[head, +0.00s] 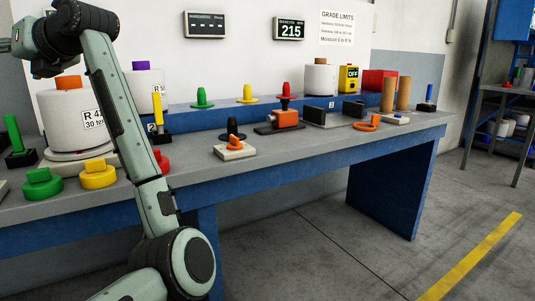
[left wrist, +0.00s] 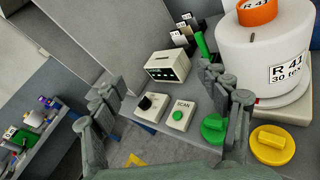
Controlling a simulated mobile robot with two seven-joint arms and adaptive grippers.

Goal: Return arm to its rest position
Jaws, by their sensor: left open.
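My left arm rises from the bottom of the head view, and its wrist (head: 75,22) is bent over to the upper left above the workbench. In the left wrist view my left gripper (left wrist: 172,108) is open and empty, its two fingers wide apart. A box with a green SCAN button (left wrist: 180,117) shows between the fingers, apparently below them. The large white bobbin R 41 (left wrist: 260,60) with an orange core stands to their right; in the head view it (head: 70,120) is under the wrist. My right gripper is in neither view.
Green (head: 42,186) and yellow (head: 97,175) knobs sit along the bench's front edge. A second white bobbin (head: 145,92) stands behind my forearm. Coloured cones, a clamp-like device (head: 284,118) and brown tubes (head: 403,92) occupy the bench to the right. The floor (head: 300,255) in front is clear.

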